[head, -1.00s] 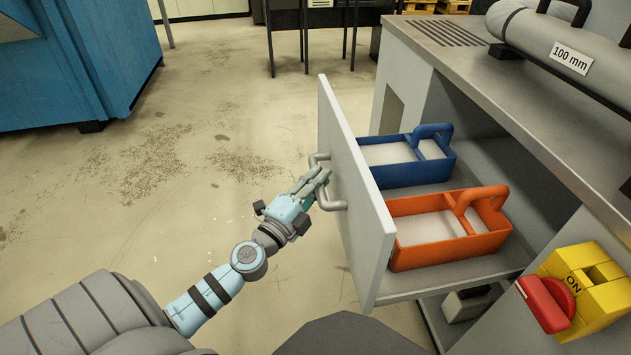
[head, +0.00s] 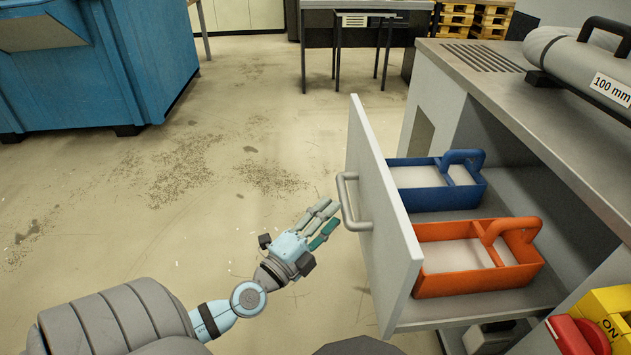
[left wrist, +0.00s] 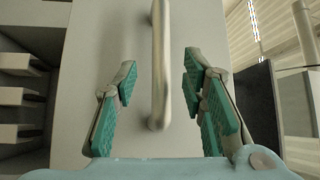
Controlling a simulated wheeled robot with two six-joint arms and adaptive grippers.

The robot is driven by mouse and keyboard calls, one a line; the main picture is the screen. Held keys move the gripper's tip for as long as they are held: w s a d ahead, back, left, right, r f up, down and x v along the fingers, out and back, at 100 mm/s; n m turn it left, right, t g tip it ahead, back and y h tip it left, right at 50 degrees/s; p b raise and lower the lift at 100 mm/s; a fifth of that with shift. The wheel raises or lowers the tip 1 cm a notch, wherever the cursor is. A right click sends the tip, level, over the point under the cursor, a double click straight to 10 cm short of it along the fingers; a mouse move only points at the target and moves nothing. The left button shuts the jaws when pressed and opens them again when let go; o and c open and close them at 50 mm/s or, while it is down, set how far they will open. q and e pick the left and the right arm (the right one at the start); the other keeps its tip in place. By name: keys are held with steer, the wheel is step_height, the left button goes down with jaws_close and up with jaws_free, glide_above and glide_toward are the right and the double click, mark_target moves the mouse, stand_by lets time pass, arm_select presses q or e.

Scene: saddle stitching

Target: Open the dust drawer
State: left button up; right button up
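The dust drawer (head: 377,205) stands pulled out of the grey cabinet, its pale front panel facing left. It holds a blue caddy (head: 432,199) and an orange caddy (head: 462,284). The bar handle (head: 349,203) is on the front panel. My left gripper (head: 325,222) is just left of the handle, apart from it. In the left wrist view the handle (left wrist: 160,65) lies between the spread, green-padded fingers (left wrist: 160,95), which do not touch it. My right gripper does not show.
A long grey cylinder labelled 100 mm (head: 580,62) lies on the cabinet top (head: 475,60). A yellow and red switch (head: 592,325) is at the lower right. A blue machine (head: 80,65) stands back left. The floor left of the drawer is clear.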

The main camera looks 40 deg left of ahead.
arm_select(q)
steer(key=s, duration=0.6)
steer(key=shift+f, duration=0.4)
steer(key=shift+s+d, duration=0.1)
